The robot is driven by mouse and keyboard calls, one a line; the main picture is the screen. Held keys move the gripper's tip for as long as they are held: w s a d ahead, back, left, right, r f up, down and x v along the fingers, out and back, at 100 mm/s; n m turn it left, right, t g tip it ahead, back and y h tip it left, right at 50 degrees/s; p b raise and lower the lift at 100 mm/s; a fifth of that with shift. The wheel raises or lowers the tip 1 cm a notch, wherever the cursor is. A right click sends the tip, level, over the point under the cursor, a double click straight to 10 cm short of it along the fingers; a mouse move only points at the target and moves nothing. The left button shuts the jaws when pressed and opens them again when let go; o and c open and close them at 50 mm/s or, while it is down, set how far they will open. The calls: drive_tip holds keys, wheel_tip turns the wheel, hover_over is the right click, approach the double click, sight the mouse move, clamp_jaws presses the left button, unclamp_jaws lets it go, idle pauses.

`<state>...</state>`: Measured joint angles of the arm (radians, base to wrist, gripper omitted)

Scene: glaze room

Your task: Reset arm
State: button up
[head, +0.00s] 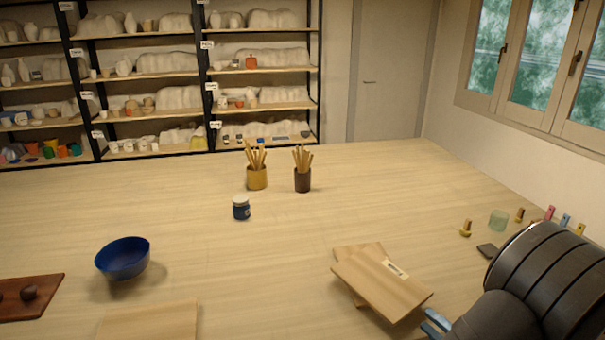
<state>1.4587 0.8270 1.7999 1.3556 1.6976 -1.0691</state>
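My arm (535,285) shows at the lower right of the head view as thick dark grey links, with a small light-blue part at its left edge. The arm's end is outside the picture, so my gripper and anything it may hold cannot be seen. The arm covers the right front part of the table (250,300).
Close left of my arm, two crossed wooden boards (378,287) lie stacked. A blue bowl (123,260), a lidded jar (241,208) and tool-filled yellow (257,178) and brown (303,180) cups stand farther off. A green glass (498,220) is behind the arm. The middle is clear.

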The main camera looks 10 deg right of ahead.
sight(414, 309)
drive_tip(key=x, duration=0.4)
drive_tip(key=shift+w+a, duration=0.15)
drive_tip(key=shift+w, duration=0.2)
drive_tip(key=shift+w+f, duration=0.15)
